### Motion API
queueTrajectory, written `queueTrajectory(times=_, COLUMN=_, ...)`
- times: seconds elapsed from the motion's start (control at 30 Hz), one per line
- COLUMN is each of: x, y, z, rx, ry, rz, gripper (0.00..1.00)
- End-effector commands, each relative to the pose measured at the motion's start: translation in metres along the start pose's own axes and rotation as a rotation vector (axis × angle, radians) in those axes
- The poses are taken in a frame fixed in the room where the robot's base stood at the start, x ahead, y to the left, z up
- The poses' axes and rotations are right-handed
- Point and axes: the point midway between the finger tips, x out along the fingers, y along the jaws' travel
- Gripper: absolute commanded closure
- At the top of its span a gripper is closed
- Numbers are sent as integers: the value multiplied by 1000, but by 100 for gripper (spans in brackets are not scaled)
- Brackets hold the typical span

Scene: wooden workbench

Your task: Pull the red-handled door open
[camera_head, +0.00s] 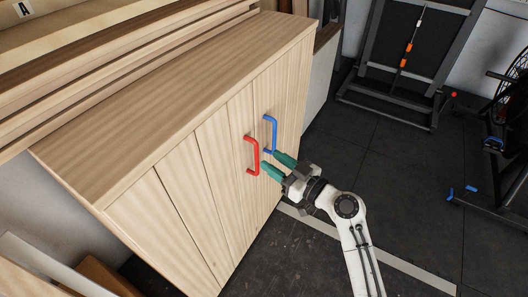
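The red handle (256,156) is an upright bracket on the front of a light wooden cabinet. The red-handled door (217,165) looks closed, flush with the front. A blue handle (273,136) sits just right of it on the neighbouring door (284,108). My gripper (273,163) has green fingers spread apart, pointing at the cabinet. One fingertip is close to the lower part of the red handle, the other near the lower end of the blue handle. I cannot tell whether either finger touches a handle. Nothing shows between the fingers.
The cabinet top (165,95) is bare at the front, with stacked boards (90,65) along its back. The dark floor (300,262) before the cabinet is clear, crossed by a pale strip (400,262). Gym equipment (400,60) stands at the back right.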

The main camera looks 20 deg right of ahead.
Motion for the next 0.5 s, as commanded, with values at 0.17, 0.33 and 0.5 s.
queueTrajectory(times=0.17, x=30, y=0, z=0, rx=0, ry=-1, rz=-2, gripper=60)
queueTrajectory(times=0.33, x=46, y=0, z=0, rx=0, ry=-1, rz=0, gripper=60)
queueTrajectory(times=0.5, x=51, y=0, z=1, rx=0, ry=-2, rz=0, gripper=60)
